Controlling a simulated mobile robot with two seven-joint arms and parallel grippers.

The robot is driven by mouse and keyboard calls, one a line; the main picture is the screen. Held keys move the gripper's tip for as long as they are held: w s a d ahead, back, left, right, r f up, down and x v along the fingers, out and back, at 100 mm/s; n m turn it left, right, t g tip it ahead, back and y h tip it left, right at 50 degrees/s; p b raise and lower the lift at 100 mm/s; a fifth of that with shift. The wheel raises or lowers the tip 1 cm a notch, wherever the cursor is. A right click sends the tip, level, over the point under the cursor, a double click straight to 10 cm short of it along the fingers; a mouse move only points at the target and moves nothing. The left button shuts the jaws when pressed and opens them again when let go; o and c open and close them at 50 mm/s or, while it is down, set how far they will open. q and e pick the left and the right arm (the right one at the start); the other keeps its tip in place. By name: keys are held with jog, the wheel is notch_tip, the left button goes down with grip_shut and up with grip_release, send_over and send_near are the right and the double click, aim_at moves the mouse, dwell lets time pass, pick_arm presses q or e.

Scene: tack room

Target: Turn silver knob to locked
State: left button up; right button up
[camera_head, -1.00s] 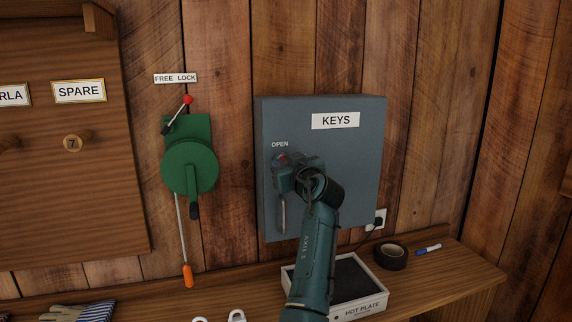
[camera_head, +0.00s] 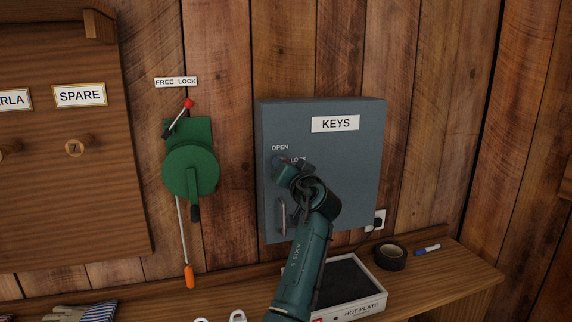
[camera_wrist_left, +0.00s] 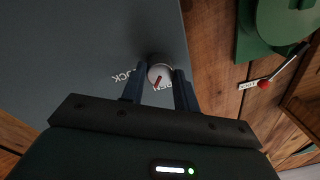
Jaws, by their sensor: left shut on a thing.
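The silver knob (camera_wrist_left: 162,72) with a red pointer line is on the front of the grey KEYS cabinet (camera_head: 345,190). My left gripper (camera_head: 286,166) reaches it from below right. In the left wrist view my left gripper's fingers (camera_wrist_left: 160,78) are on either side of the knob and shut on it. There the red line slants down and left, between the upside-down OPEN label (camera_wrist_left: 162,87) and the LOCK label (camera_wrist_left: 127,76). In the head view the knob is mostly hidden by the gripper. My right gripper is not in view.
A green crank device (camera_head: 190,170) under a FREE LOCK sign hangs left of the cabinet. A handle (camera_head: 282,215) sits below the knob.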

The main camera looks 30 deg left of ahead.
pick_arm(q)
jog(key=m+t+p, duration=0.1)
jog(key=m+p, duration=0.5)
jog(key=m, duration=0.4)
jog(key=shift+r+m, duration=0.15)
jog(key=shift+m, duration=0.15)
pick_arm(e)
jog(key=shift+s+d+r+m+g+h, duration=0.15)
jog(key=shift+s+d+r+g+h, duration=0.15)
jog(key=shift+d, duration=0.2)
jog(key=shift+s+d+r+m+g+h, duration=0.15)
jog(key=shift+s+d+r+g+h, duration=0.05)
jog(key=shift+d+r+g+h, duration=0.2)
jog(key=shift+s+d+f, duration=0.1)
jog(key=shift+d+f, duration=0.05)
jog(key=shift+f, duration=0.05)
pick_arm(q)
jog(key=o, duration=1)
jog(key=shift+c, duration=0.2)
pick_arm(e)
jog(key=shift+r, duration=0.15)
